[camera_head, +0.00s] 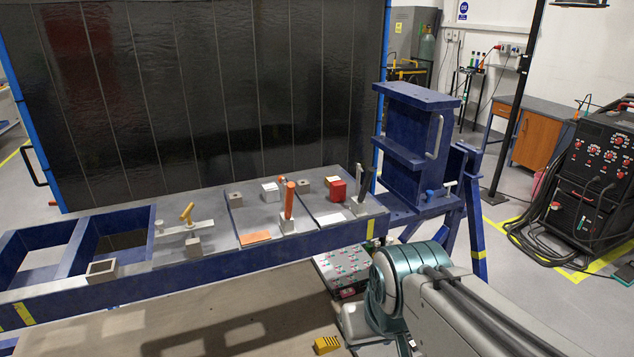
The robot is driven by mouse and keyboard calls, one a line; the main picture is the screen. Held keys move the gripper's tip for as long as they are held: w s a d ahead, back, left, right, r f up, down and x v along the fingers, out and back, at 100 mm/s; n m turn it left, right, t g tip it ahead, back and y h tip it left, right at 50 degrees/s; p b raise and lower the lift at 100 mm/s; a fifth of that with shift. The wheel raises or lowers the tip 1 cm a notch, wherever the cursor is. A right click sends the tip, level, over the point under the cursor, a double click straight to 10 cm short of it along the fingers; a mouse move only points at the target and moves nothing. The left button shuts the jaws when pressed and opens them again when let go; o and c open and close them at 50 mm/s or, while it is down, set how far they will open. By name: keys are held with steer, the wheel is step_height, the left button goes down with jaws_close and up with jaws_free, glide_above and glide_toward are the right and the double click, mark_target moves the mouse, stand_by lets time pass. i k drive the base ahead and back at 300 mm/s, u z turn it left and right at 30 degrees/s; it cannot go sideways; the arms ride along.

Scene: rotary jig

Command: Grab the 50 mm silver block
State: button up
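Several small grey or silver blocks stand on the grey plates of the blue jig. One pale silver block (270,191) is near the middle, with a grey block (303,185) to its right. Another grey block (235,199) is farther left, and one more (193,245) is near the front edge. A block with a square opening (101,271) sits at the left on the front rail. I cannot tell from their size which is the 50 mm one. My arm enters from the lower right, well apart from the blocks; its gripper is not visible.
The blue jig frame (250,254) has open bays at left. An orange-handled tool (289,200), a red block (337,190) and dark-handled tools (363,184) stand among the blocks. A black panel (210,100) rises behind. A blue upright (415,145) stands right.

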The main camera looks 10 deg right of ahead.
mark_target(271, 192)
steer(key=z, duration=0.1)
steer(key=i, duration=1.05)
steer(key=u, duration=0.5)
